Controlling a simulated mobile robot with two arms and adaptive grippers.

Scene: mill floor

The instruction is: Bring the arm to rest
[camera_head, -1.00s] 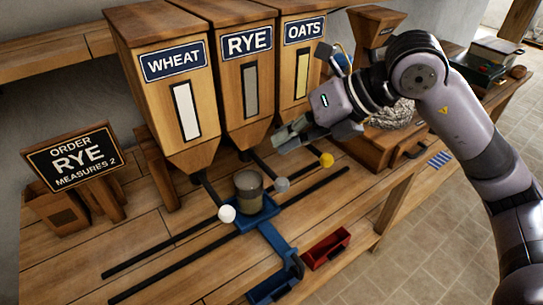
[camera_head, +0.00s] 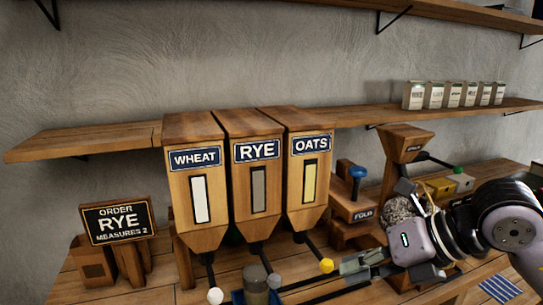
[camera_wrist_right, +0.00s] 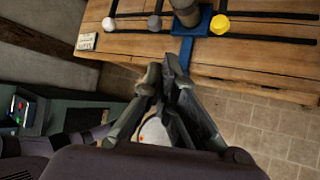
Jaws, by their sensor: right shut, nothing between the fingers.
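My right gripper (camera_head: 352,272) is low at the right of the head view, just right of the yellow knob (camera_head: 326,265). Its fingers are shut and empty, and they meet in the right wrist view (camera_wrist_right: 172,72), in front of the bench edge. A grey cup (camera_head: 256,285) stands on the blue carriage (camera_wrist_right: 204,22) under the RYE bin (camera_head: 253,190), partly cut off by the picture's lower edge. The cup also shows at the top of the wrist view (camera_wrist_right: 186,12). My left gripper is in neither view.
The WHEAT (camera_head: 196,190) and OATS (camera_head: 308,180) bins flank RYE. An order sign (camera_head: 118,222) reads RYE, measures 2. White (camera_head: 215,296) and grey (camera_head: 274,281) knobs sit below. A small wooden mill (camera_head: 403,150) stands behind my right wrist. Tins (camera_head: 455,95) line the shelf.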

